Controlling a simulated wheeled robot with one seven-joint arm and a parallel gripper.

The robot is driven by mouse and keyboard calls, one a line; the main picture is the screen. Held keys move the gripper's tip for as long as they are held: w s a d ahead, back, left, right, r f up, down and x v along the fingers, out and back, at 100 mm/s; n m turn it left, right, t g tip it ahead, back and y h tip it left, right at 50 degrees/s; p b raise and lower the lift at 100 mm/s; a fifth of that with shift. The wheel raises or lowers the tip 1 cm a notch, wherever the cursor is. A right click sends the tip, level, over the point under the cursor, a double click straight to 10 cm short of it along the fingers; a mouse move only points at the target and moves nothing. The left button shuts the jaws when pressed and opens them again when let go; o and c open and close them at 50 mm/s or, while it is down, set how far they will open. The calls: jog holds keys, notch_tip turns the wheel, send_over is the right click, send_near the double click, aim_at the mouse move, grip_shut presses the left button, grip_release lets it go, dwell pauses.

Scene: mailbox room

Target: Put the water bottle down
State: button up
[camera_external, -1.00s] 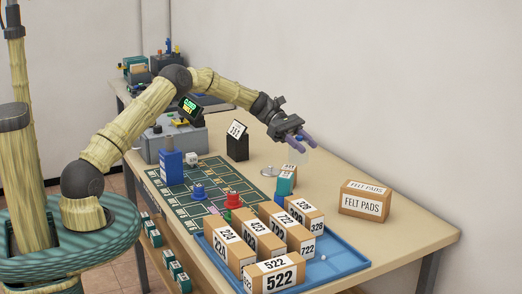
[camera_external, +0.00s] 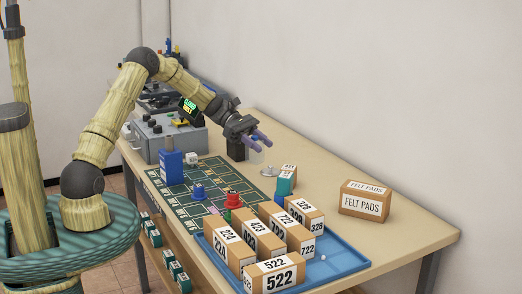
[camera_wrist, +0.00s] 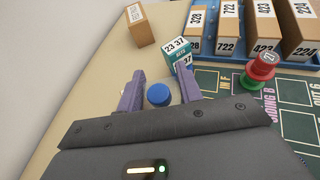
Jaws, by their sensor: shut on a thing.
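The water bottle shows in the wrist view as a round blue cap (camera_wrist: 158,95) between the two purple fingers. My gripper (camera_wrist: 157,82) is shut on it. A faint, clear bottle body (camera_external: 257,156) seems to hang below the fingers there. I cannot tell whether its base touches the tabletop.
A green grid mat (camera_external: 215,185) holds red and blue pieces. A blue tray (camera_external: 345,258) holds numbered boxes. Bare table (camera_external: 325,180) lies before the felt pads box (camera_external: 364,201).

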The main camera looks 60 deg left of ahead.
aim_at(261, 159)
jog(key=shift+f, duration=2.35)
jog(key=shift+f, duration=1.9)
jog(key=shift+f, duration=0.1)
jog(key=o, duration=1)
jog(key=shift+c, duration=0.2)
